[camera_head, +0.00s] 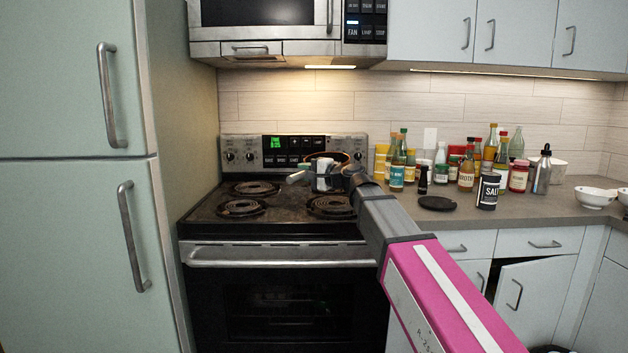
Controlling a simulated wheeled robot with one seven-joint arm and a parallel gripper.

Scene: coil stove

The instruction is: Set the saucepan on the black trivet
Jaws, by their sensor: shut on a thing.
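The saucepan (341,156), with a brownish rim, is over the back right part of the stove top. A pale handle end (297,177) sticks out to the left. My gripper (322,178) is shut on the saucepan, seemingly at its handle; the fingers are small and partly covered by my wrist. My arm hides much of the pan, and I cannot tell whether the pan touches the burner. The black trivet (437,203) is a flat dark disc lying bare on the counter right of the stove.
A salt canister (488,191), a dark pepper mill (423,181) and several bottles and jars (467,170) stand close behind and right of the trivet. White bowls (595,197) are farther right. The microwave (280,27) hangs above the stove. Counter in front of the trivet is narrow but clear.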

